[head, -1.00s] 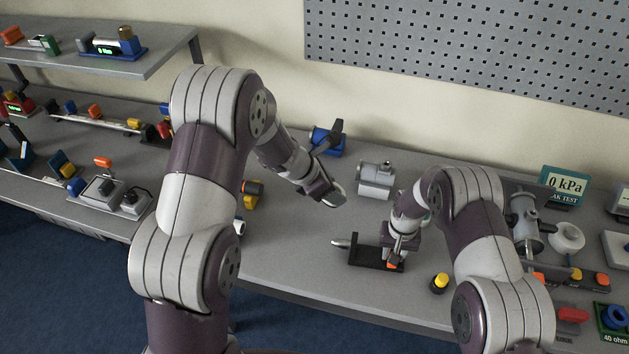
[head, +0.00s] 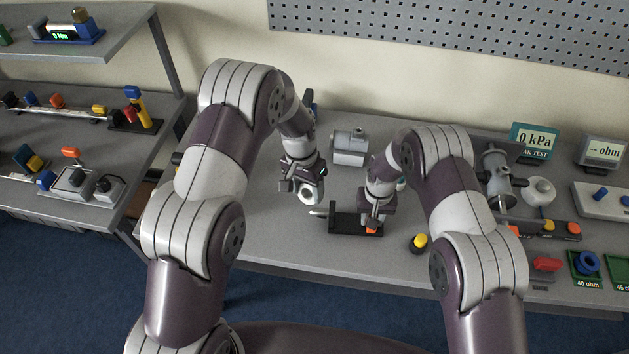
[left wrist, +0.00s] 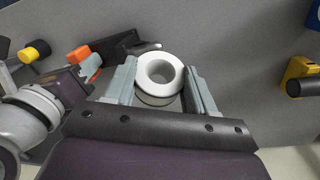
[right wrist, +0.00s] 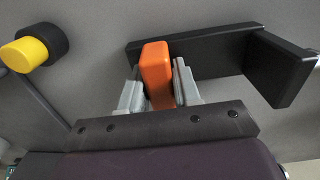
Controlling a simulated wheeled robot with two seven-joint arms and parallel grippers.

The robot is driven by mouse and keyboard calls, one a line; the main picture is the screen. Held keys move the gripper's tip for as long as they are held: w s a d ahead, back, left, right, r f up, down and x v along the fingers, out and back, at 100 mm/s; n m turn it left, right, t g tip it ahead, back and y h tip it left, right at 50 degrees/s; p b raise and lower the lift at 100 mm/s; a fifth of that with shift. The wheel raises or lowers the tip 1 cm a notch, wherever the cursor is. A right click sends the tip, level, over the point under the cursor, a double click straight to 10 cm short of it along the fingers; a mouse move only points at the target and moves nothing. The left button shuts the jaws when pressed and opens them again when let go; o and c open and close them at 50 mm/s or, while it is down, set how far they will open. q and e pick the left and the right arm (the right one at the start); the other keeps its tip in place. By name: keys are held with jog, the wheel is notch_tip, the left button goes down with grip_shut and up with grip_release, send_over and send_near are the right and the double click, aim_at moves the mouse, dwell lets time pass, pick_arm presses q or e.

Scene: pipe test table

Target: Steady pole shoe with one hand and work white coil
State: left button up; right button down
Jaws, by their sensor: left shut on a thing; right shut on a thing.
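The white coil (left wrist: 160,70) is a thick ring, held between the fingers of my left gripper (left wrist: 161,88) in the left wrist view. In the head view the coil (head: 308,194) hangs beneath my left gripper (head: 304,183), above the table. The pole shoe is a black bracket (head: 342,223) with a silver rod (head: 318,213) pointing left. The coil is close to the rod's tip; the head view shows no clear contact. My right gripper (right wrist: 158,85) is shut on the orange block (right wrist: 156,70) at the bracket's end. Its fingers hide the block's sides.
A yellow-and-black knob (head: 418,242) stands right of the bracket. A grey cylindrical housing (head: 349,148) stands behind it. A grey valve-like fixture (head: 497,172) and a white round part (head: 539,190) are at the right. The table front before the bracket is clear.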

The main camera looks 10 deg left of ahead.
pick_arm(q)
jog(key=a+m+h, duration=0.1)
jog(key=m, duration=0.3)
jog(key=a+m+h, duration=0.1)
jog(key=m, duration=0.3)
jog(key=a+f+m+h, duration=0.1)
jog(key=a+m, duration=0.1)
jog(key=m, duration=0.2)
jog(key=shift+s+m, duration=0.15)
jog(key=shift+m, duration=0.15)
jog(key=shift+r, duration=0.1)
jog(key=shift+t, duration=0.4)
jog(key=shift+f, duration=3.95)
